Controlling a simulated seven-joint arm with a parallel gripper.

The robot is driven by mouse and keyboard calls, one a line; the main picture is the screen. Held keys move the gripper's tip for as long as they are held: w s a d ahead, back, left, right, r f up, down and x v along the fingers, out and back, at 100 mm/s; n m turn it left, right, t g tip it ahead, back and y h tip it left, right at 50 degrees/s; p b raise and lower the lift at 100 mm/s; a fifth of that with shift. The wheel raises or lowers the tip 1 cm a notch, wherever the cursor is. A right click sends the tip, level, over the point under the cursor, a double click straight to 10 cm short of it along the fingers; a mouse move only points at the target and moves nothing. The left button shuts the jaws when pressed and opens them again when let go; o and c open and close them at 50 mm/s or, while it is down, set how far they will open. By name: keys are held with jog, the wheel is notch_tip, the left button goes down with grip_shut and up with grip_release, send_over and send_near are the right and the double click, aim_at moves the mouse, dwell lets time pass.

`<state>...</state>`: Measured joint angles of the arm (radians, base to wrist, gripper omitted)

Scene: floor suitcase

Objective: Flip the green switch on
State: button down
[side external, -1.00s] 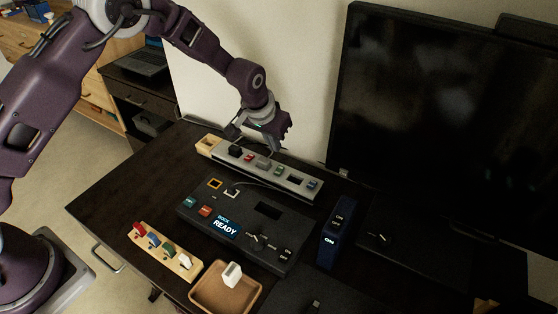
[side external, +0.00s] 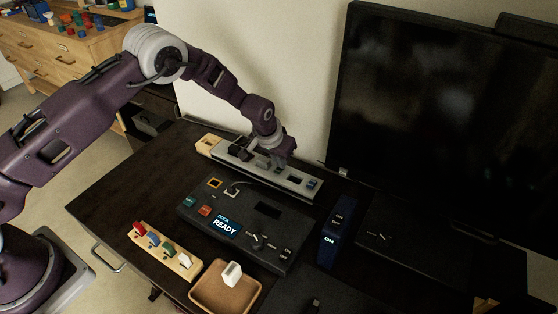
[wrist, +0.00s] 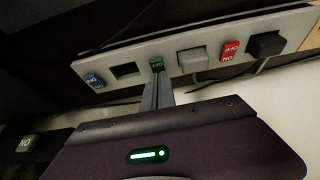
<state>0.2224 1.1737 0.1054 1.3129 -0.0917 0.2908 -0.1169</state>
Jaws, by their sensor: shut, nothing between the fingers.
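The green switch (wrist: 157,64) is a small rocker on a long grey power strip (side external: 301,189). In the wrist view my gripper (wrist: 158,78) is shut and empty, its fingertips right at the lower edge of the green switch and covering part of it. I cannot tell whether they touch it. In the side view my gripper (side external: 279,167) is low over the strip and hides the green switch. The switch's lettering is too small to read surely.
The strip also carries a blue switch (wrist: 94,81), an open socket (wrist: 125,70), a grey plug (wrist: 193,58), a red switch (wrist: 229,50) and a black plug (wrist: 266,44). A black dock panel (side external: 260,209) lies in front; a monitor (side external: 440,120) stands right.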

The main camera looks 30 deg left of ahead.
jog(key=shift+s+f, duration=0.2)
jog(key=shift+s+f, duration=0.1)
jog(key=shift+s, duration=0.8)
jog(key=w+v, duration=0.1)
jog(key=v, duration=1.3)
jog(key=shift+r, duration=0.25)
